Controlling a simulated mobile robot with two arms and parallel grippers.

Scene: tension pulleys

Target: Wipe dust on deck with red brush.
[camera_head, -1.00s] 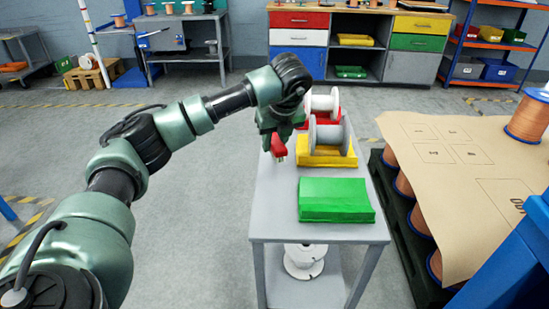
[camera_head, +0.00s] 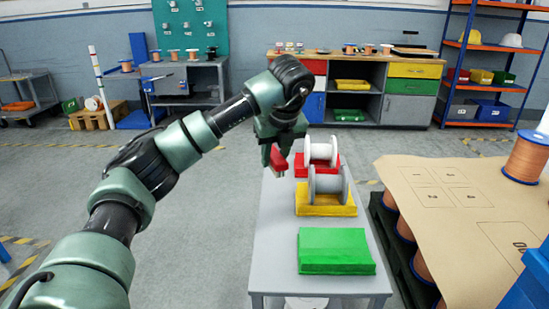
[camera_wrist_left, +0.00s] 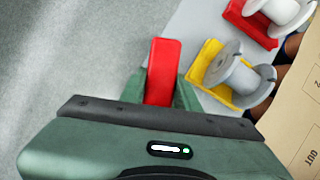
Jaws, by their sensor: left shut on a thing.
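My left gripper (camera_head: 277,146) is shut on the red brush (camera_head: 279,160). It holds the brush above the far left edge of the grey table (camera_head: 274,245), left of the red block. In the left wrist view the red brush (camera_wrist_left: 163,70) sticks out from between the green fingers. Its bristles cannot be made out. The table's grey top runs along the left of the blocks; I cannot make out dust on it. My right gripper is not in view.
On the table stand a green block (camera_head: 336,250), a yellow block (camera_head: 325,204) with a grey spool (camera_head: 328,184), and a red block (camera_head: 302,168) with a white spool (camera_head: 321,151). A brown sheet (camera_head: 440,215) covers copper spools at right. Open floor lies left.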

